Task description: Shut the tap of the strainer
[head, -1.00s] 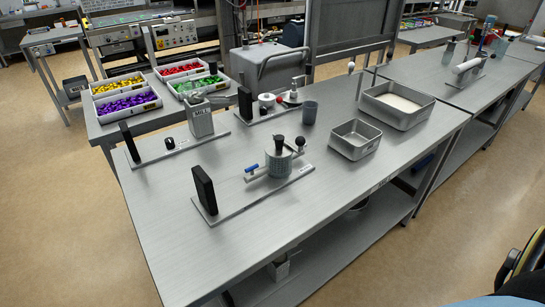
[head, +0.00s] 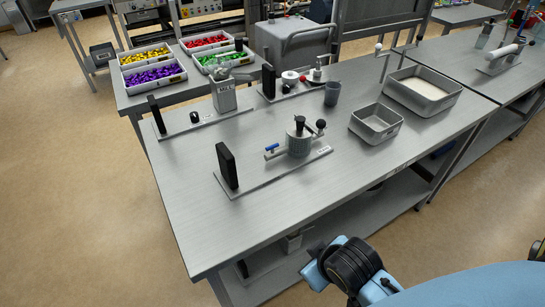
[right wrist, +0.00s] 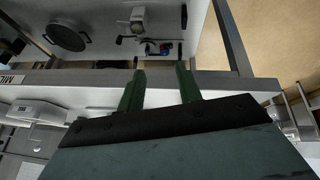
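The strainer (head: 299,142) is a grey cylindrical vessel with a dark knob on top and a black ball-ended lever at its right. It stands on a flat base with a black upright panel (head: 228,165). Its tap has a small blue handle (head: 271,148) on the pipe at the vessel's left; the handle looks roughly in line with the pipe. My right gripper (right wrist: 160,84) shows in the right wrist view, its two green fingers apart with nothing between them. It is not visible in the head view, so it is away from the tap. My left gripper is in neither view.
A mill (head: 224,97) on a similar base, a grey cup (head: 332,94), a small empty metal tray (head: 393,129) and a larger tray (head: 448,101) with white contents share the table. The table's front-left area is clear. A dark pan (right wrist: 67,36) shows in the right wrist view.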

